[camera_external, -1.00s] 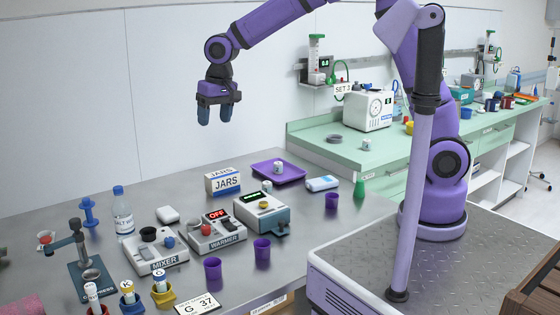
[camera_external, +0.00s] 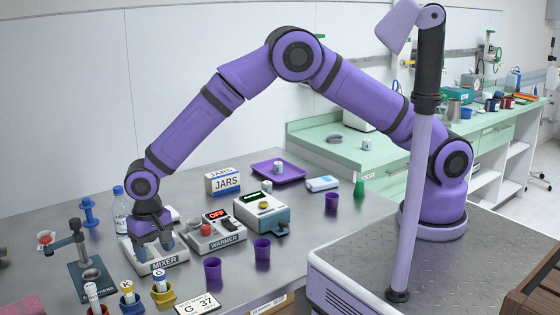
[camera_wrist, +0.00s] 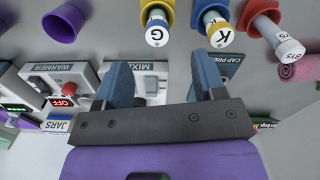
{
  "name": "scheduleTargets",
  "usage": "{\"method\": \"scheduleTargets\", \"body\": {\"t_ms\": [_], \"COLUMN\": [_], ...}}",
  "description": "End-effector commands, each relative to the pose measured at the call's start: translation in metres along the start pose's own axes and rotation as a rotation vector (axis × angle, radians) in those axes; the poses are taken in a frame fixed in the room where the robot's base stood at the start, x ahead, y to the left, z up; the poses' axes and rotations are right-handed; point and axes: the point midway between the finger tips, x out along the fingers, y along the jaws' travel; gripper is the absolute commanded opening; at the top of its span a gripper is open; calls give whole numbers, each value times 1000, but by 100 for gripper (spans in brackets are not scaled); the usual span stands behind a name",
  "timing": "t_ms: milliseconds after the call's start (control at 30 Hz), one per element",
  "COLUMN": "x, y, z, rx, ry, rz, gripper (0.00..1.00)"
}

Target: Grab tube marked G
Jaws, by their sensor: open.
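The tube marked G (camera_external: 159,280) stands in a yellow holder (camera_external: 163,296) at the near edge of the metal table.
The tube marked K (camera_external: 127,287) and a red-holder tube (camera_external: 92,291) stand left of G. The mixer (camera_external: 168,266), warmer (camera_external: 222,239), press stand (camera_external: 78,253) and bottle (camera_external: 119,203) are close by. A G 37 card (camera_external: 197,304) and purple cup (camera_external: 212,268) lie to the right.

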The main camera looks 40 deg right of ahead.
Motion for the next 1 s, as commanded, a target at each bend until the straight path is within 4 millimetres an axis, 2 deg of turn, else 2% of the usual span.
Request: {"method": "scheduleTargets", "body": {"t_ms": [200, 467, 800, 1000], "x": [34, 51, 94, 96], "y": [1, 2, 4, 4], "z": [0, -1, -2, -3], "rx": [0, 1, 0, 0], "ry": [-2, -1, -1, 0], "rz": [3, 2, 2, 0], "gripper": [64, 64, 64, 64]}}
